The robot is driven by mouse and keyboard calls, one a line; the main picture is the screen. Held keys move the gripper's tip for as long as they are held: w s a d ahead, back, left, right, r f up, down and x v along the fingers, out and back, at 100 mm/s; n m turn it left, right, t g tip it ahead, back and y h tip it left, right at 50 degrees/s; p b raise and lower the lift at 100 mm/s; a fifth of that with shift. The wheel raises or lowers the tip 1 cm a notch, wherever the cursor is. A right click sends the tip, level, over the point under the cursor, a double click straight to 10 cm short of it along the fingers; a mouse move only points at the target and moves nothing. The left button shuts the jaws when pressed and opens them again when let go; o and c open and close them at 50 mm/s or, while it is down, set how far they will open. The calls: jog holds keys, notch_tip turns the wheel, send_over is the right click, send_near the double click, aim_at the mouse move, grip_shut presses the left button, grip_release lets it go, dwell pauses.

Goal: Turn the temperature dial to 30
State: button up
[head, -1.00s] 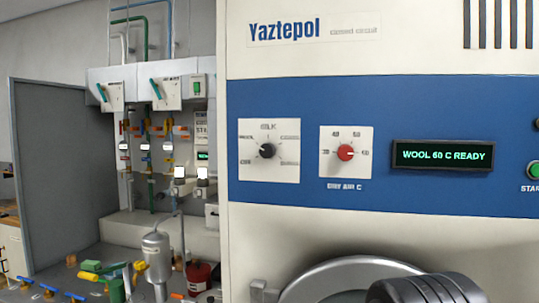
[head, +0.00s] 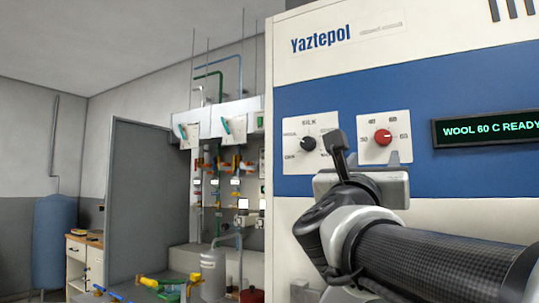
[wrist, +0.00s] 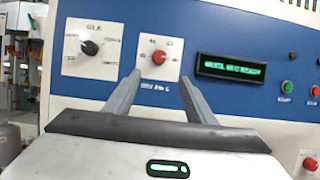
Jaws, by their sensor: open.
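The temperature dial (head: 382,137) is a red knob on a white plate marked 30, 40, 50 and 60, on the blue band of the machine front. It also shows in the wrist view (wrist: 159,57), just beyond and between my fingertips. My gripper (wrist: 161,78) is open and empty, with one finger on each side below the dial, not closed on it. In the head view my gripper (head: 368,158) is just below the dial plate. The display (head: 490,129) reads WOOL 60 C READY. The dial's exact pointer direction is too small to tell.
A black program knob (head: 308,143) on its own white plate sits left of the dial. A green button (wrist: 287,87) and red buttons are to the right in the wrist view. Pipes and valves fill the recess at left.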

aim_at(382, 138)
jog(key=p+x, duration=0.2)
jog(key=x, duration=1.4)
jog(key=shift+w+d, duration=0.2)
jog(key=shift+w, duration=0.15)
jog(key=c, duration=1)
